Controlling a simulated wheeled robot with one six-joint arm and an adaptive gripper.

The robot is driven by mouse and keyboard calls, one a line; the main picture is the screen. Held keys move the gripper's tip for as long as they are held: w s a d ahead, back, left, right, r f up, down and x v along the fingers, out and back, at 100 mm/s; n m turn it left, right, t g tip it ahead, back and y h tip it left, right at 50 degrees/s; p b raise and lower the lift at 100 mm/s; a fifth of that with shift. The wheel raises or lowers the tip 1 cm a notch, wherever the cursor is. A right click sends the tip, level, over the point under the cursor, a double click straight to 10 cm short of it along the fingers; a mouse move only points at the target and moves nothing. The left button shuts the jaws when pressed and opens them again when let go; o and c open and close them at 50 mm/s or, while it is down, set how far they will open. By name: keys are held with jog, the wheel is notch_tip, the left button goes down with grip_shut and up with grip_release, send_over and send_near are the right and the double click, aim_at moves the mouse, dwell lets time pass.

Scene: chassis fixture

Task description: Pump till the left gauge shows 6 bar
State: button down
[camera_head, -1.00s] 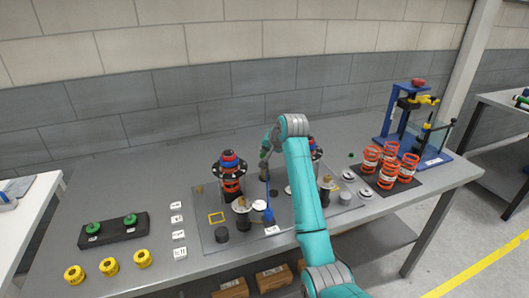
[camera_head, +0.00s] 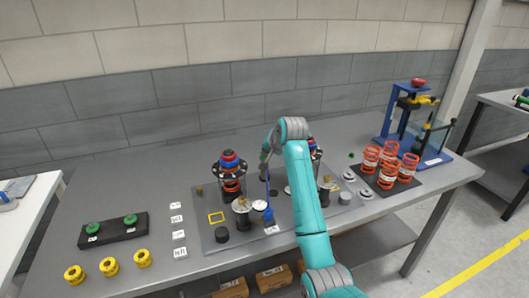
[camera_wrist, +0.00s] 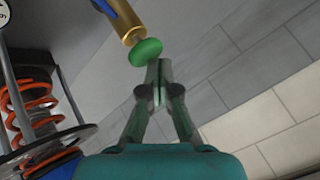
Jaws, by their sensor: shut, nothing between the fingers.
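My gripper (camera_wrist: 158,68) is shut and empty in the wrist view. Its fingertips are close by a green disc (camera_wrist: 146,52) on a brass rod (camera_wrist: 121,25) with a blue body; I cannot tell whether they touch. In the head view my gripper (camera_head: 264,174) is partly hidden by my arm, near a thin upright rod above a blue piece (camera_head: 268,214). A pale round dial-like disc (camera_head: 260,206) lies beside that piece; no reading is legible. Part of a white dial (camera_wrist: 4,14) shows at the wrist view's corner.
A strut with an orange spring (camera_wrist: 30,98) stands left in the wrist view. In the head view, one strut (camera_head: 230,172) stands left of my arm, another is partly behind it. Orange springs (camera_head: 388,163) and a blue press (camera_head: 407,115) stand right. A black block (camera_head: 112,229) stands left.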

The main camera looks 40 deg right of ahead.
aim_at(265, 157)
jog(key=shift+r, duration=1.65)
jog(key=shift+r, duration=2.5)
jog(key=shift+s, duration=0.1)
